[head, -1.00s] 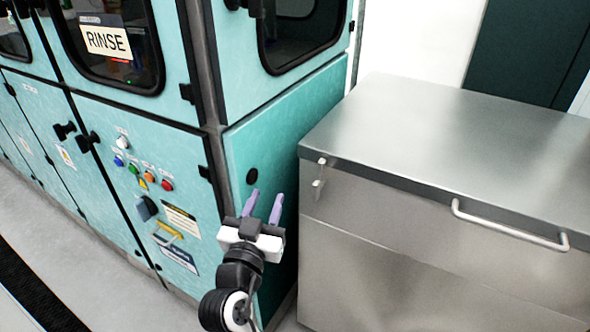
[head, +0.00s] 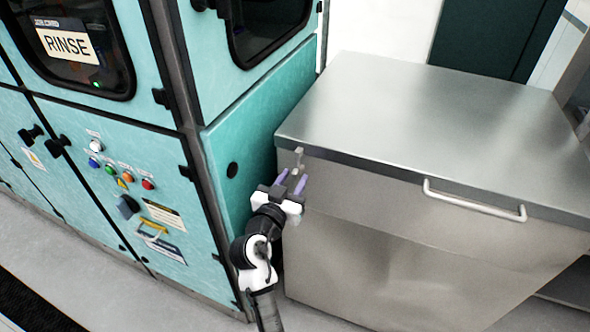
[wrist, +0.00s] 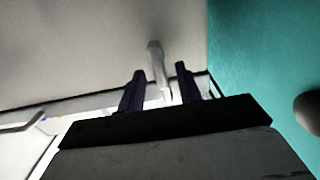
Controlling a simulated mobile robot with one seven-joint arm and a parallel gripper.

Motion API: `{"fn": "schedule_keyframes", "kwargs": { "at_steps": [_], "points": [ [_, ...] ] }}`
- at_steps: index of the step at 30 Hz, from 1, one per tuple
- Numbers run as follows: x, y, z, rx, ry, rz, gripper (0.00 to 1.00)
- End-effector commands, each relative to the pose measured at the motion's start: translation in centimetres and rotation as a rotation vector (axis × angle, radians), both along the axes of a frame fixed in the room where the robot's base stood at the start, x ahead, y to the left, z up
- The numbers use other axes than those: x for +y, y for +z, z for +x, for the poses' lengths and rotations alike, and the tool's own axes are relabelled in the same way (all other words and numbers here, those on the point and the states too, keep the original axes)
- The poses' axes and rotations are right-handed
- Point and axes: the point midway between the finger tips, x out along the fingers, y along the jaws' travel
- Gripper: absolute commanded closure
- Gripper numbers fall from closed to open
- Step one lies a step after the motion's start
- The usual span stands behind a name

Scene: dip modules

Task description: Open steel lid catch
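The steel lid (head: 420,120) lies closed on a brushed steel chest (head: 370,240). Its catch (head: 299,158), a small metal tab, is at the chest's front left corner just below the lid edge. My gripper (head: 291,178) is at that corner, its two purple fingers apart and pointing up toward the catch. In the wrist view the catch (wrist: 156,60) shows as a pale bar reaching down between the two dark fingers (wrist: 160,78). The fingers stand apart on either side of it, with gaps visible. Whether either finger touches it cannot be told.
A teal rinse machine (head: 225,130) with buttons and dark windows stands close on the left, and a black round knob (head: 232,169) is on its side. The floor in front is clear.

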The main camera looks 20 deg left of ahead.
Motion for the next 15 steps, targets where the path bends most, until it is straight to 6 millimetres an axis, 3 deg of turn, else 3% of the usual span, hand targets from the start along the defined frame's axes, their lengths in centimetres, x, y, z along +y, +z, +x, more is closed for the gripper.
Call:
{"fn": "schedule_keyframes", "kwargs": {
  "at_steps": [6,15],
  "points": [
    [0.0,0.0,1.8,0.000,0.000,0.001,0.65],
    [0.0,0.0,2.0,0.000,0.001,0.001,0.65]
  ]
}}
